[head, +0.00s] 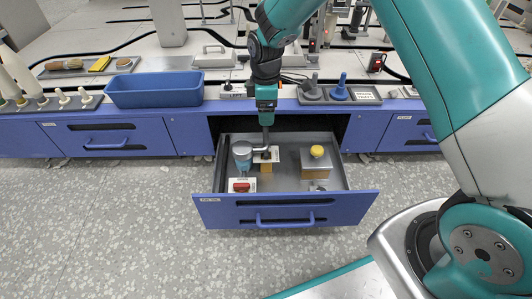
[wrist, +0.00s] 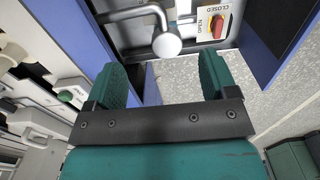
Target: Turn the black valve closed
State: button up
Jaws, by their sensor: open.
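The drawer (head: 290,209) is pulled open below the bench. In it, a small dark piece (head: 266,155) on a white plate is probably the black valve; it is small and partly hidden by my gripper, so its handle position is unclear. My gripper (head: 266,140) points down over it from above; contact cannot be told. In the wrist view my gripper (wrist: 168,75) is open, with nothing between the fingers. A red valve (head: 241,186) on another white plate lies at the drawer's front left. In the wrist view its red handle (wrist: 217,27) shows beside the word CLOSED.
A box with a yellow knob (head: 317,153) stands on the right of the drawer. A bent metal pipe with a round end (wrist: 167,45) lies beyond the fingers. A blue bin (head: 155,90) stands on the bench.

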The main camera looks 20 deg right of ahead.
aim_at(266, 150)
notch_tip(266, 150, down, 16)
jog(key=b, duration=0.9)
jog(key=shift+f, duration=0.15)
